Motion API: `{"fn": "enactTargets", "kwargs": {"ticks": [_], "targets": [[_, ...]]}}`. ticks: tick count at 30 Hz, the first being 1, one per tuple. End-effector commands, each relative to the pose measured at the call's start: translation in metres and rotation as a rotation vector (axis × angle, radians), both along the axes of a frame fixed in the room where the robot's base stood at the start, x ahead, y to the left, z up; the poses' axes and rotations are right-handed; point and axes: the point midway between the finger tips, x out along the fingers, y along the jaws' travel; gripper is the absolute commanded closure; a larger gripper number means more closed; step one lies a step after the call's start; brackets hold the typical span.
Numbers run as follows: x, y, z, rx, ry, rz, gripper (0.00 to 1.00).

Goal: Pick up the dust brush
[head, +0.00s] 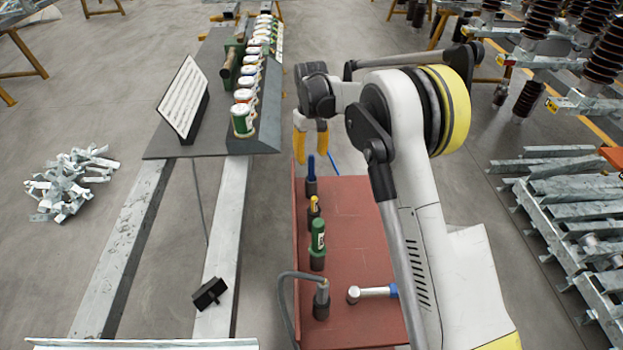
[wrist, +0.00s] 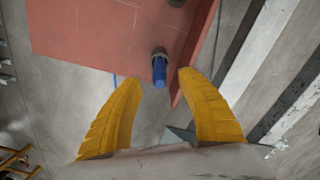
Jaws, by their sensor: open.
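A blue upright handle (head: 311,168) stands in a dark holder at the far end of the red table (head: 352,215); it may be the dust brush, but its bristles cannot be made out. It also shows in the wrist view as a blue shaft (wrist: 160,72) at the table's edge. My gripper (head: 311,142) is open, its yellow fingers pointing down just above and beyond the blue handle in the head view. In the wrist view, the blue shaft appears between my open fingertips (wrist: 161,80). Nothing is held.
Along the red table stand a yellow-topped tool (head: 314,204), a green bottle (head: 318,236) and a grey cabled tool (head: 322,295). A grey bench (head: 215,110) with several cans and a tilted panel (head: 184,98) stands left.

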Motion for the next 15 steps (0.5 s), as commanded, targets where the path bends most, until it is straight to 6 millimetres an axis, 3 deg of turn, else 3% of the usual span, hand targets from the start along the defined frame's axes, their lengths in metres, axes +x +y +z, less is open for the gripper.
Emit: {"fn": "enactTargets", "kwargs": {"ticks": [9, 15], "targets": [[0.000, 0.000, -0.046, 0.000, 0.000, 0.000, 0.54], [0.000, 0.000, -0.047, 0.000, 0.000, 0.000, 0.54]]}}
